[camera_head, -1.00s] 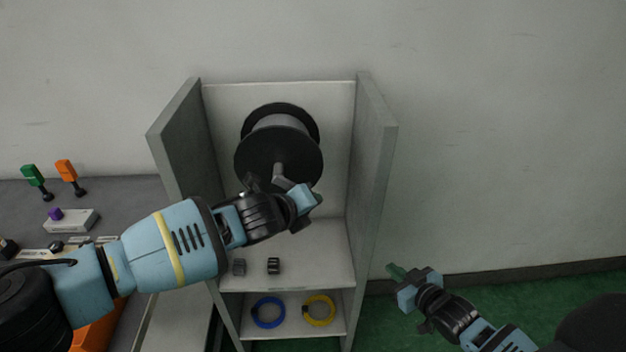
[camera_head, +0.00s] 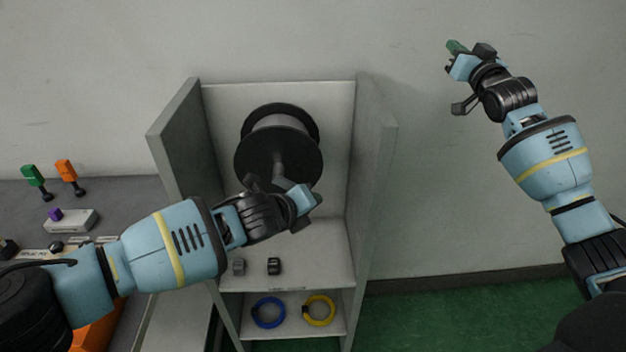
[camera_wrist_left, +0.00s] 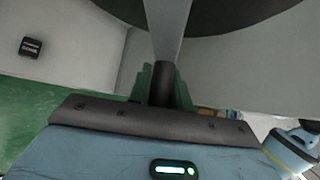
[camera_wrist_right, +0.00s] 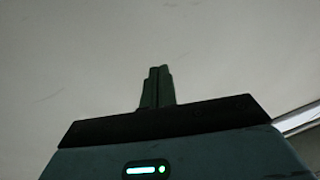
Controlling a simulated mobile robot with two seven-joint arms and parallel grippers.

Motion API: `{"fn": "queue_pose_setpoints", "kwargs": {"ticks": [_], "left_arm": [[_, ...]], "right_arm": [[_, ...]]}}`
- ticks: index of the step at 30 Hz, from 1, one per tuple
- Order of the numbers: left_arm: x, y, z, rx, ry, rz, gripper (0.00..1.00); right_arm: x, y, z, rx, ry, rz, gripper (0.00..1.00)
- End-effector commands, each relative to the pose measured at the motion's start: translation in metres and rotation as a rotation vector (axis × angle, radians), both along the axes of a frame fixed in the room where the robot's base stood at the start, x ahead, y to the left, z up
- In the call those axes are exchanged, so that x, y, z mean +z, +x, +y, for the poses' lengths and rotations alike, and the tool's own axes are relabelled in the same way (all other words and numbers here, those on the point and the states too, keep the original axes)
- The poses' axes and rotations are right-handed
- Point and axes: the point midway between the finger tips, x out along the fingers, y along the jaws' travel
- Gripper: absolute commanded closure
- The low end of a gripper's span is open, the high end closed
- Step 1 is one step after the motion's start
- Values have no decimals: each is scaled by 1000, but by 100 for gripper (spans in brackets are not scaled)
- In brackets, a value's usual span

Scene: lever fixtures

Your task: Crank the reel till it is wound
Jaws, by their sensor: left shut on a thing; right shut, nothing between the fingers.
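The reel (camera_head: 270,160) is a grey drum between two black discs, mounted inside an open grey cabinet. A grey crank arm (camera_head: 279,172) reaches down from its front disc. My left gripper (camera_head: 316,197) is at the lower end of that arm. In the left wrist view, the green fingers (camera_wrist_left: 160,88) are shut around a dark crank handle (camera_wrist_left: 161,82), with the crank arm (camera_wrist_left: 171,30) above it. My right gripper (camera_head: 455,47) is raised in front of the wall, right of the cabinet. Its fingers (camera_wrist_right: 157,86) are shut together and empty.
The cabinet's right side panel (camera_head: 370,150) stands between the reel and my right arm. Two small dark blocks lie on its shelf. Blue (camera_head: 268,312) and yellow (camera_head: 319,310) rings lie below. A bench (camera_head: 105,205) with green and orange levers stands left.

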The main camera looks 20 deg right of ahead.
Motion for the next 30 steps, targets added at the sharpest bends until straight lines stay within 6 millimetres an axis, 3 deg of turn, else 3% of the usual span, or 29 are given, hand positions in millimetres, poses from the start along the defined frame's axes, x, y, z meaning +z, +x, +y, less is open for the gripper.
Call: {"fn": "queue_pose_setpoints", "kwargs": {"ticks": [1,6,14,23,30], "left_arm": [[-2,-1,0,-1,0,4,100],[-2,-1,0,-1,1,3,100],[-2,-1,0,-1,1,3,100],[-2,-1,0,-1,1,3,100],[-2,-1,0,-1,1,3,100]], "right_arm": [[6,7,20,20,36,23,100],[11,22,82,74,144,141,100],[0,23,174,150,279,383,100],[-39,-11,261,207,373,766,100],[-73,-62,308,207,367,1113,100]]}}
